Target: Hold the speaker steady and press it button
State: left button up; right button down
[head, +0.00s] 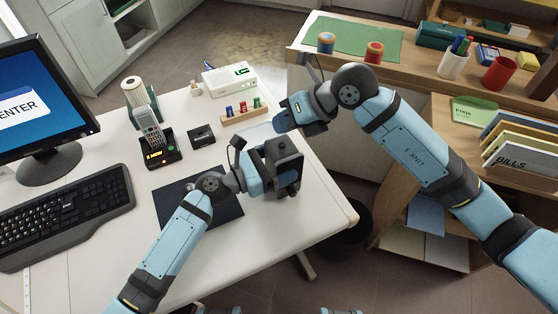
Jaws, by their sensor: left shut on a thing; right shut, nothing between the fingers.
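A dark grey, boxy thing (287,158), which looks like the speaker, is at the end of my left arm, near the desk's right edge. My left gripper (268,168) is shut on it; the fingers and the exact contact are hard to make out. I cannot make out the speaker's button. My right gripper (279,124) is shut and empty. It appears just above and behind the dark thing in the picture, seemingly apart from it, pointing left.
A black mat (200,205) lies on the white desk. A phone dock (160,155), small black box (201,136), wooden holder with coloured pieces (243,112) and white device (229,79) stand behind. Keyboard (70,225) and monitor (40,95) are left. A wooden shelf unit (410,85) is right.

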aim_at(269, 141)
jog(key=shift+f, duration=1.1)
dwell(1.2)
jog(key=shift+f, duration=0.45)
jog(key=shift+f, duration=0.15)
dwell(0.4)
jog(key=shift+r, duration=0.65)
jog(key=shift+r, duration=0.1)
notch_tip(269, 141, up, 6)
jog(key=shift+f, duration=0.1)
dwell(0.4)
